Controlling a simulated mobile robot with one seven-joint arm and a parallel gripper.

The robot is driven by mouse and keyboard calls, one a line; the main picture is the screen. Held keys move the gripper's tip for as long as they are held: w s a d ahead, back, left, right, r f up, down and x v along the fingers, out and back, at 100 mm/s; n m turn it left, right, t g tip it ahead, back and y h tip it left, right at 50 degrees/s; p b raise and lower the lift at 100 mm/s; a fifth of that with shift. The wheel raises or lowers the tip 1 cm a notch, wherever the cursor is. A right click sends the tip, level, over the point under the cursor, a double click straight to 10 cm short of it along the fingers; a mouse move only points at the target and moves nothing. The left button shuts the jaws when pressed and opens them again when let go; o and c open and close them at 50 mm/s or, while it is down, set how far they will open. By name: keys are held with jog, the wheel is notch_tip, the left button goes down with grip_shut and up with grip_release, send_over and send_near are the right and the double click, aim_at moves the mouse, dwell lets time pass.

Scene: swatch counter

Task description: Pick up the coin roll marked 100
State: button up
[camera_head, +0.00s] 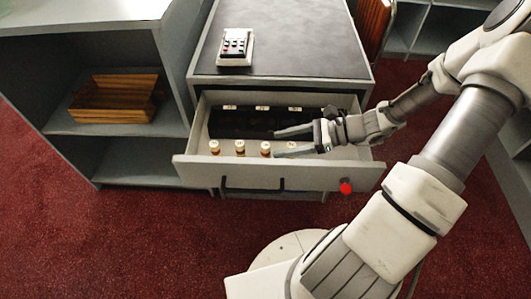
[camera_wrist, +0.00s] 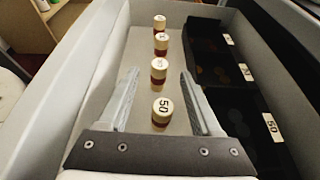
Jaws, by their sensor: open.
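Several coin rolls with white tops and brown-orange bodies stand upright in a row in the open drawer (camera_head: 190,164). In the wrist view the nearest roll (camera_wrist: 161,112) is marked 50. The second roll (camera_wrist: 158,70), third roll (camera_wrist: 161,43) and farthest roll (camera_wrist: 159,22) have marks too small to read, so I cannot tell which is 100. My gripper (camera_head: 276,143) is open and reaches into the drawer from the right; it also shows in the wrist view (camera_wrist: 158,76). The 50 roll appears between its fingers, and the second roll near the fingertips. Nothing is gripped.
A black coin tray (camera_wrist: 211,50) with labelled compartments lies at the drawer's back, beside the row. The drawer walls are close around my gripper. A calculator-like device (camera_head: 236,46) sits on the counter (camera_head: 290,50). A wooden tray (camera_head: 115,97) is on the left shelf.

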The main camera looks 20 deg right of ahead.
aim_at(265, 145)
jog(key=b+x, duration=0.2)
jog(key=x, duration=0.3)
jog(key=shift+s+f+b, duration=0.1)
jog(key=shift+f+b, duration=0.05)
jog(key=shift+b, duration=0.2)
jog(key=shift+a, duration=0.2)
grip_shut()
